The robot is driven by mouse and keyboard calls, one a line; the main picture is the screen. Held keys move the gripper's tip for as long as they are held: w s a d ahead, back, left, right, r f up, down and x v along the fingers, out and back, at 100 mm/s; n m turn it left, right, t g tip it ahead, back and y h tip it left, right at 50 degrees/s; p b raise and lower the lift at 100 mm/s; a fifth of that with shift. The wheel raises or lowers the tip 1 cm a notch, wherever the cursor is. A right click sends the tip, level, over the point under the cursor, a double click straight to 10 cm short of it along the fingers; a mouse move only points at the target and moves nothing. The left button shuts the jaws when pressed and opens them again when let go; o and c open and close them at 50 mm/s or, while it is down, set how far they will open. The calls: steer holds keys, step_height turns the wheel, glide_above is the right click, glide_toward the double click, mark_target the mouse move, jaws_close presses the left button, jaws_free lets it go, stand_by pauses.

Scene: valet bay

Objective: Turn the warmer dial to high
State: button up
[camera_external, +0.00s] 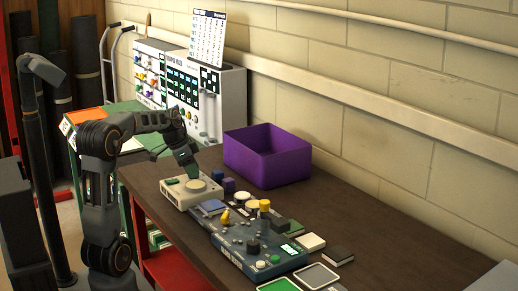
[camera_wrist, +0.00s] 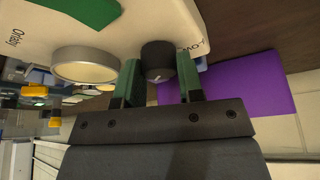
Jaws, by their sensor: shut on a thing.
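The warmer is a cream box (camera_external: 178,201) with a pale round plate on top, on the near left part of the bench. In the wrist view its cream top (camera_wrist: 205,15) fills the upper part, with the round plate (camera_wrist: 86,66) left of a dark dial (camera_wrist: 158,58). My gripper (camera_wrist: 158,66) has a green finger on each side of the dial and is shut on it. The printed label beside the dial is upside down and partly covered; the dial's pointer setting is hard to read. In the external view my gripper (camera_external: 193,172) reaches down to the warmer and hides the dial.
A purple bin (camera_external: 268,160) stands behind the warmer, close to the wall. Small dark blue blocks (camera_external: 228,185) stand just right of the warmer. A blue-grey control panel (camera_external: 232,252) and several small items crowd the bench in front. The bench's right rear is clear.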

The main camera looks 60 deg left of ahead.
steer(key=o, duration=0.9)
steer(key=shift+r, duration=0.1)
steer(key=p+v, duration=0.2)
steer(key=v, duration=1.1)
steer(key=shift+r, duration=0.25)
steer(key=shift+s+a, duration=0.1)
steer(key=shift+s, duration=0.05)
